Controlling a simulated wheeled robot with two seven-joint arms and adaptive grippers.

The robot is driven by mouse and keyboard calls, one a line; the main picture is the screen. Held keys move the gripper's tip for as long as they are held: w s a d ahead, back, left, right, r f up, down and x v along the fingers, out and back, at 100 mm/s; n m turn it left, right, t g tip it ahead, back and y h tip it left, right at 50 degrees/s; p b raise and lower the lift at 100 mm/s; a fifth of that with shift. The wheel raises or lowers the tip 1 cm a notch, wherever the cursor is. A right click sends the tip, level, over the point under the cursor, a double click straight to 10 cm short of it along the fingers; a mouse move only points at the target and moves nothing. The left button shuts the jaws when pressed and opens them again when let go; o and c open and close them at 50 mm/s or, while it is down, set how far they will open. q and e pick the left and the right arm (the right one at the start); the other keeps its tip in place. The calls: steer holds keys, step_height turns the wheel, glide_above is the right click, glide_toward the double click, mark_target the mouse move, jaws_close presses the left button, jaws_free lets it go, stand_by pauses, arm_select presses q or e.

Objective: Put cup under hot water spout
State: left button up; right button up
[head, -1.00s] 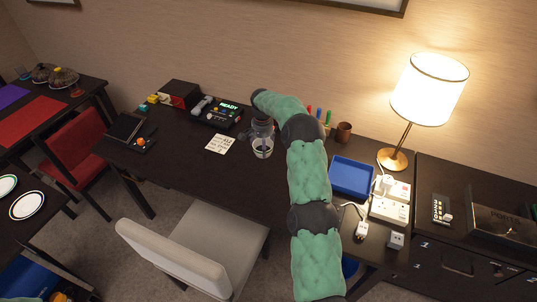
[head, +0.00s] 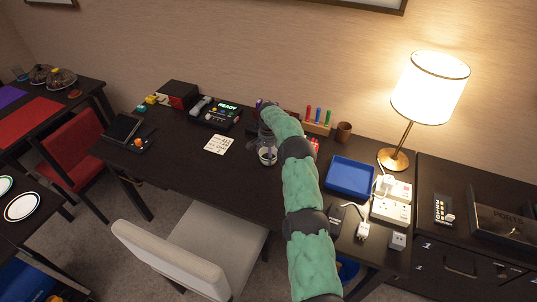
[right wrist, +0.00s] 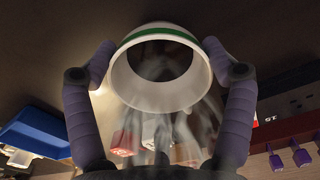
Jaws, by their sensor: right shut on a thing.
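A white cup with a green band (right wrist: 165,98) sits between the two purple-padded fingers of my right gripper (right wrist: 160,62) in the right wrist view. The gripper is shut on it, one finger on each side. Its round opening shows dark inside. I cannot pick out a hot water spout. My left gripper is not in view.
On the dark desk are a control box reading READY (head: 220,113), a white card (head: 216,145), a peg rack (head: 316,127), a brown cup (head: 343,131), a blue tray (head: 351,177) and white socket blocks (head: 391,211). A lamp (head: 429,90) stands right.

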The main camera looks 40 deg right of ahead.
steer(key=shift+r, duration=0.1)
steer(key=o, duration=1.2)
